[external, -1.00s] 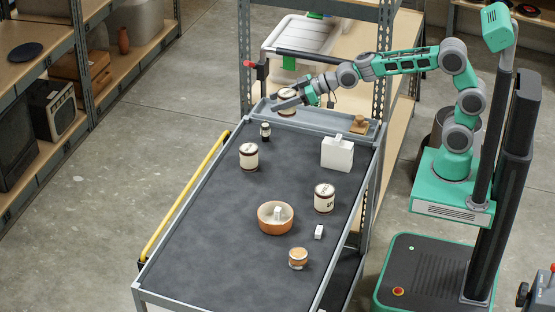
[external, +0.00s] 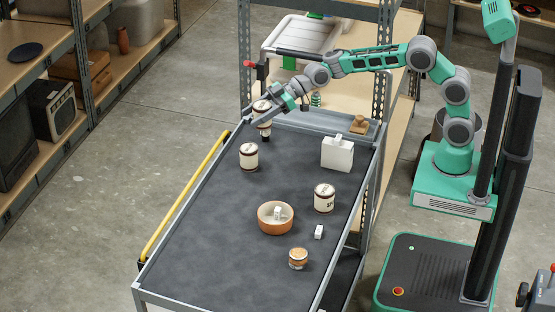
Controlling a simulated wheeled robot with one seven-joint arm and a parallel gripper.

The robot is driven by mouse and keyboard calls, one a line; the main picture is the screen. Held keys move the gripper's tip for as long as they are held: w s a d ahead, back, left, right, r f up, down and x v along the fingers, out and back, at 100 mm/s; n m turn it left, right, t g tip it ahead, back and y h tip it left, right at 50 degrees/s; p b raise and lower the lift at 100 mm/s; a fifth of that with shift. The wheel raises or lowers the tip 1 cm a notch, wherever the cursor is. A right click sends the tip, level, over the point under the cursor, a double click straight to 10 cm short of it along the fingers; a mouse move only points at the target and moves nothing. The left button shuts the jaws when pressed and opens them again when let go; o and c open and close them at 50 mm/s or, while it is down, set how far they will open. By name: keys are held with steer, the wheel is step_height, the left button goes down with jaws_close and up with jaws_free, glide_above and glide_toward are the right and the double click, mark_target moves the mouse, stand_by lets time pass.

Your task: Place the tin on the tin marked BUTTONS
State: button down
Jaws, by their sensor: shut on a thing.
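My gripper (external: 264,115) is shut on a cream tin with dark bands (external: 261,105) and holds it above the far left corner of the cart top. A finger hides part of this tin. A cream tin with a dark rim (external: 249,157) stands upright on the cart, nearer than my gripper and a little to its left. Another cream tin with dark lettering (external: 324,200) stands upright at the right. The lettering on both standing tins is too small to read surely, so I cannot tell which is marked BUTTONS.
A small dark-topped jar (external: 266,133) stands just below my gripper. The cart (external: 205,250) also bears a white box (external: 337,155), an orange bowl (external: 264,227) with a white piece inside, a small white block (external: 319,232) and a small tan-topped pot (external: 298,260). The near left is clear.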

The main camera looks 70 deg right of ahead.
steer(key=w+f, duration=0.2)
steer(key=w+a+f, duration=0.1)
steer(key=w+f, duration=0.1)
steer(key=f, duration=0.1)
steer(key=shift+w+a+f+p, duration=0.15)
steer(key=shift+a+f+p, duration=0.05)
steer(key=shift+p, duration=0.2)
steer(key=f+p, duration=0.1)
steer(key=f, duration=0.2)
steer(key=shift+w+f, duration=0.1)
steer(key=shift+w, duration=0.1)
steer(key=shift+f+b, duration=0.3)
steer(key=c, duration=0.5)
jaws_free()
steer(key=shift+s, duration=0.1)
steer(key=shift+r, duration=0.1)
steer(key=shift+r+p, duration=0.25)
steer(key=shift+p, duration=0.15)
steer(key=b+v, duration=0.2)
steer(key=v, duration=1)
steer(key=shift+f, duration=0.3)
